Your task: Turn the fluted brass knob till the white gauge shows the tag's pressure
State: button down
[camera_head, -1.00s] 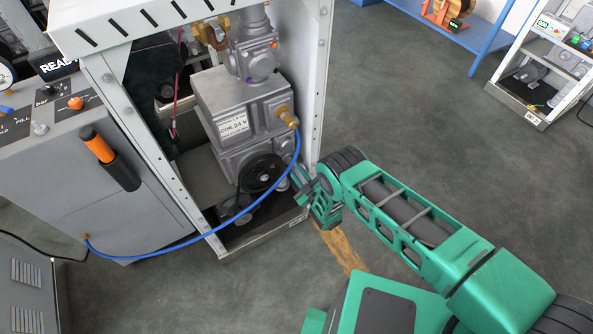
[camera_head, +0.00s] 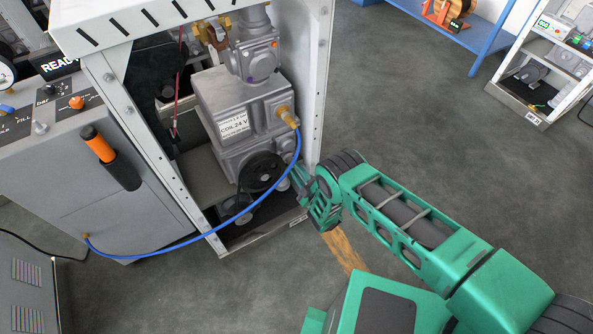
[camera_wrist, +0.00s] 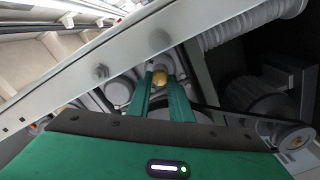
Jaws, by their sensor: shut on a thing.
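In the head view my gripper (camera_head: 300,175) reaches past the cabinet's right front post to the lower right of the grey valve body; the knob is hidden there. A white label (camera_head: 233,124) on the valve body reads "COIL 24 V" under a smaller line I cannot read surely. A white-faced dial (camera_head: 5,73) is cut off at the left edge; its reading cannot be told. No other gauge face is clear.
A blue hose (camera_head: 205,236) loops from a brass fitting (camera_head: 287,117) to the grey console (camera_head: 85,200). The cabinet post (camera_head: 314,90) stands close to my gripper. A black pulley (camera_head: 261,172) is just left of it. Open floor lies right.

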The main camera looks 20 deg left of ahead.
jog(key=shift+s+a+f, duration=0.1)
jog(key=shift+s, duration=0.1)
jog(key=c, duration=1.6)
grip_release()
jog(key=shift+c, duration=0.2)
jog(key=shift+o, duration=0.3)
jog(key=shift+w, duration=0.1)
jog(key=v, duration=1.1)
